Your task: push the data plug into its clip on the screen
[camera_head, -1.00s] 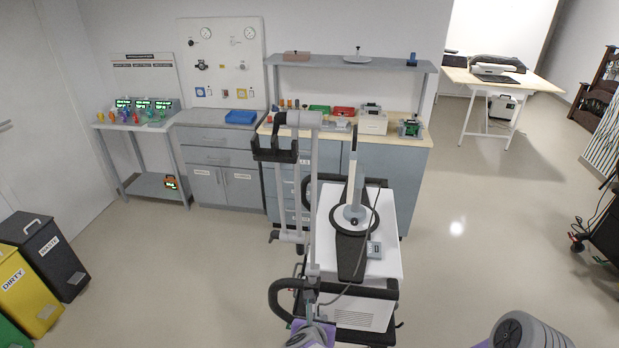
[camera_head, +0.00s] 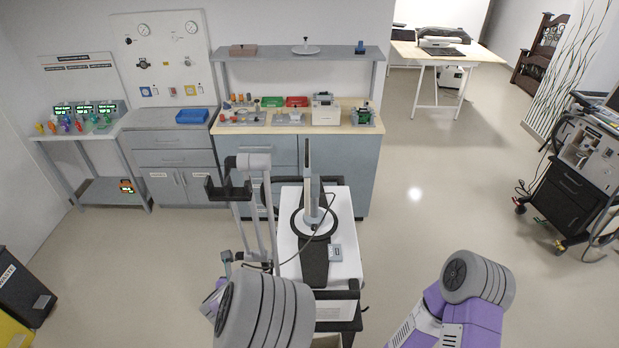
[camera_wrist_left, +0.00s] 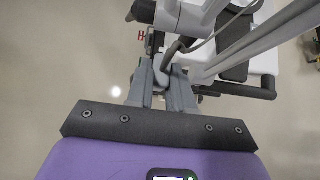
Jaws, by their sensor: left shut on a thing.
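The screen (camera_head: 308,172) stands edge-on above a white wheeled cart; its clip cannot be made out. My left gripper (camera_wrist_left: 160,88) is shut on a small grey piece (camera_wrist_left: 161,76) with a dark cable (camera_wrist_left: 172,50) rising from it, seemingly the data plug. In the head view the cable (camera_head: 327,208) loops down from the screen toward the left of the cart. My left arm covers the left gripper in that view. My right arm comes in at the lower right; its gripper is out of view. Contact between plug and clip cannot be seen.
The white cart (camera_head: 345,225) has dark handles and a grey pole with a black holder (camera_head: 228,188) at its left. Behind stand a workbench (camera_head: 345,160) and shelf. A black equipment cart (camera_head: 575,185) is at the right. The floor between them is clear.

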